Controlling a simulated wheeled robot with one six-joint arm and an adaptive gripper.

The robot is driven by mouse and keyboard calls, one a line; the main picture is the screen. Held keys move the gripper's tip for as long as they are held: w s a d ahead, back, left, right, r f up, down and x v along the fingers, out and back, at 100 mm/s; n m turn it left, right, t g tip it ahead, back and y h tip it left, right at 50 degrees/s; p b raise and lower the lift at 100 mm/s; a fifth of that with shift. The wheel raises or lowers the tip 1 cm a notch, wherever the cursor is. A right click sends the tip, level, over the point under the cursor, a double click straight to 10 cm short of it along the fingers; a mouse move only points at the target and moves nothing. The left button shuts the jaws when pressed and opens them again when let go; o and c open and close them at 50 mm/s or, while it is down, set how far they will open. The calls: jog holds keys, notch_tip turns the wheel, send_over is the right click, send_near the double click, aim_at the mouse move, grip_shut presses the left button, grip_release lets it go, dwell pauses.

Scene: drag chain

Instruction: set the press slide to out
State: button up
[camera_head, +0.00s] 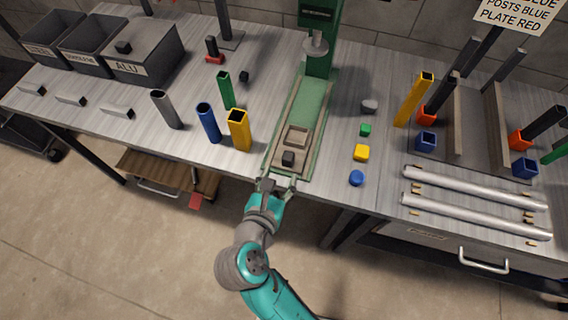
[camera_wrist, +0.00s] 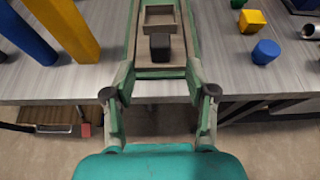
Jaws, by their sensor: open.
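The press slide (camera_head: 297,136) is a brown tray-like carriage with a dark square knob (camera_head: 288,158) at its front end. It sits in a green-edged track at the front part of the green press (camera_head: 319,60). In the wrist view the slide (camera_wrist: 160,16) and its dark knob (camera_wrist: 160,47) lie straight ahead, between and beyond my fingers. My gripper (camera_head: 276,187) is open and empty at the table's front edge, just short of the knob. It also shows in the wrist view (camera_wrist: 160,95), fingers spread to both sides, apart from the knob.
Yellow (camera_head: 239,130), blue (camera_head: 208,122), green and grey posts stand left of the press. A blue piece (camera_head: 356,178), yellow block (camera_head: 361,153) and other small pieces lie to its right. Silver bars (camera_head: 475,202) lie at the right front. The floor before the table is clear.

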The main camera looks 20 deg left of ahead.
jog(key=shift+v, duration=1.75)
jog(key=s+d+f+m+y, duration=0.1)
jog(key=s+d+f+m, duration=0.1)
jog(key=d+f+m, duration=0.3)
jog(key=s+d+f+m+g+y, duration=0.1)
jog(key=s+d+f+m, duration=0.1)
jog(key=d+m, duration=0.35)
jog(key=s+d+f+m+y, duration=0.1)
jog(key=s+d+f+m, duration=0.25)
jog(key=d, duration=0.35)
jog(key=s+d+r+m+t+h, duration=0.1)
jog(key=s+d+r+m, duration=0.3)
jog(key=s+m, duration=0.3)
jog(key=s+d+r+m+t+h, duration=0.1)
jog(key=s+d+r+m, duration=0.3)
jog(key=m, duration=1)
jog(key=shift+s+d+r+m+h, duration=0.3)
jog(key=shift+s+d, duration=0.75)
jog(key=shift+s, duration=1)
